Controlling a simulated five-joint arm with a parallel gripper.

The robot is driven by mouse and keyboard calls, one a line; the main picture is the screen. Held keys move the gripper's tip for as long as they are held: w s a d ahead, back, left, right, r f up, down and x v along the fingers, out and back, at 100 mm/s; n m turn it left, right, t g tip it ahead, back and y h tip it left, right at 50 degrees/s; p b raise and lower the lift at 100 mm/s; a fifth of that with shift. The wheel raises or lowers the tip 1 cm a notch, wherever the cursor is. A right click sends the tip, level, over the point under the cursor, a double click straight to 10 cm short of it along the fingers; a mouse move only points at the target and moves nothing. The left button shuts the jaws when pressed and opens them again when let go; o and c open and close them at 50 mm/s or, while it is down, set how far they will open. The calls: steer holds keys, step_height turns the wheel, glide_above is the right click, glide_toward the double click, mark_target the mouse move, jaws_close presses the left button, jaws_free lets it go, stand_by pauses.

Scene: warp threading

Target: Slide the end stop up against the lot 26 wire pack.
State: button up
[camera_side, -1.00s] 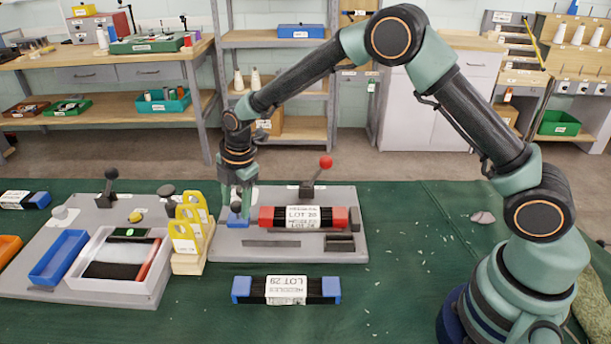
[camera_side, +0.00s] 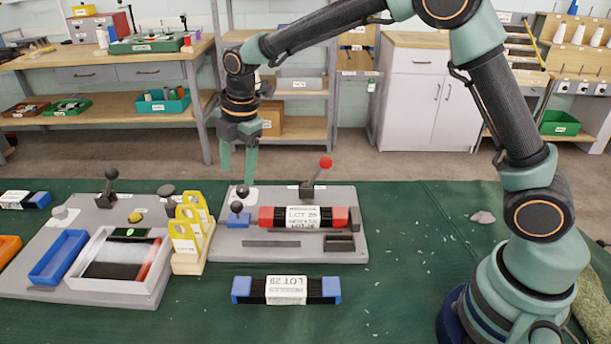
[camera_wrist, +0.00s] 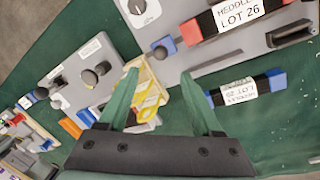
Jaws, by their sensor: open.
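The lot 26 wire pack (camera_side: 302,217) is a dark bundle with red ends and a white label, lying on the grey fixture plate (camera_side: 228,240). It shows at the top right of the wrist view (camera_wrist: 238,14). The end stop (camera_side: 238,219), a small blue block with a dark knob, stands just left of the pack's left red end. It also shows in the wrist view (camera_wrist: 163,46). A narrow gap seems to lie between stop and pack. My gripper (camera_side: 238,178) is open and empty above and behind the stop. Its green fingers (camera_wrist: 159,76) are spread in the wrist view.
The blue-ended lot 29 pack (camera_side: 286,290) lies in front of the plate. A red-ball lever (camera_side: 325,163) rises behind the lot 26 pack. Yellow upright tags (camera_side: 187,232) and a white tray (camera_side: 118,286) stand left. The green cloth at right is mostly clear.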

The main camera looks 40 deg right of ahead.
mark_target(236, 202)
steer(key=shift+s+r, duration=0.15)
steer(key=shift+r, duration=0.75)
steer(key=f+m, duration=0.3)
steer(key=f, duration=0.1)
steer(key=w+f+m+g, duration=0.1)
steer(key=f+m, duration=0.2)
steer(key=f, duration=0.2)
steer(key=w+f+m+g, duration=0.1)
steer(key=f+m, duration=0.2)
steer(key=f, duration=0.1)
steer(key=shift+w+a+f+h, duration=0.2)
steer(key=shift+f+h, duration=0.05)
steer(key=shift+h, duration=0.05)
jaws_close()
stand_by(1.1)
